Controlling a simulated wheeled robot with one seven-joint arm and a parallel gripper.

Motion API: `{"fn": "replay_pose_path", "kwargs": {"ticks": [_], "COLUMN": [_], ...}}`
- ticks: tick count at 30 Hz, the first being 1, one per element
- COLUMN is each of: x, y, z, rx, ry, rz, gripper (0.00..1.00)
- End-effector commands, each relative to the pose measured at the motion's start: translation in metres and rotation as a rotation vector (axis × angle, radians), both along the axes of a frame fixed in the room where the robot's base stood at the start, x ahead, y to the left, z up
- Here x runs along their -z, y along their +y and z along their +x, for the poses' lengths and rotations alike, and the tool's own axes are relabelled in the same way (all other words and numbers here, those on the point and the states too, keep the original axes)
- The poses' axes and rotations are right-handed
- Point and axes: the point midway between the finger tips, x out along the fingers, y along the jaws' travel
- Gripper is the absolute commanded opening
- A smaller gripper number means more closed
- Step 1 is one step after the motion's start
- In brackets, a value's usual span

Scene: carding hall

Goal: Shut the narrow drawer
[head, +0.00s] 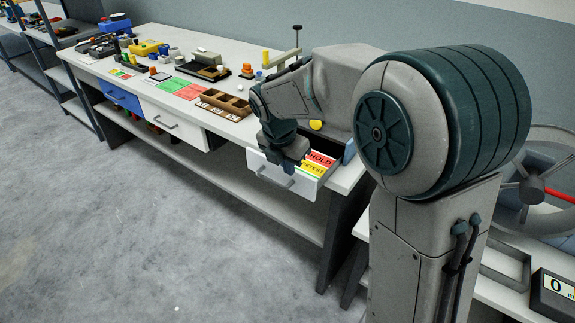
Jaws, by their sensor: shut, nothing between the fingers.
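The narrow white drawer (306,192) sticks out open from the near right end of the long bench. It has a grey bar handle on its front, and red and yellow label cards, one reading HOLD, show inside it. My gripper (292,167) is shut and empty, pointing down at the drawer's front edge. It overlaps the drawer's front and part of its inside in this view. I cannot tell whether it touches the drawer.
The bench top (150,88) holds a wooden compartment tray (225,104), green and red cards, and several small items. A lower shelf runs beneath. The floor in front is clear.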

Motion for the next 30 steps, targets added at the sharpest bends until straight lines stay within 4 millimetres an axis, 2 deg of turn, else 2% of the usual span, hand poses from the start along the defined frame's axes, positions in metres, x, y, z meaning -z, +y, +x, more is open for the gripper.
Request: {"fn": "replay_pose_path", "kwargs": {"ticks": [1, 6, 12, 17, 30], "x": [0.011, 0.041, 0.063, 0.069, 0.068], "y": [-0.002, -0.006, -0.01, -0.011, -0.01], "z": [0.001, 0.007, 0.012, 0.013, 0.018], "rx": [0.001, 0.003, 0.002, 0.003, -0.005], "ry": [0.005, 0.004, 0.001, 0.0, 0.0], "rz": [-0.002, 0.0, 0.0, 0.001, 0.001], "gripper": [0.0, 0.0, 0.0, 0.0, 0.0]}}
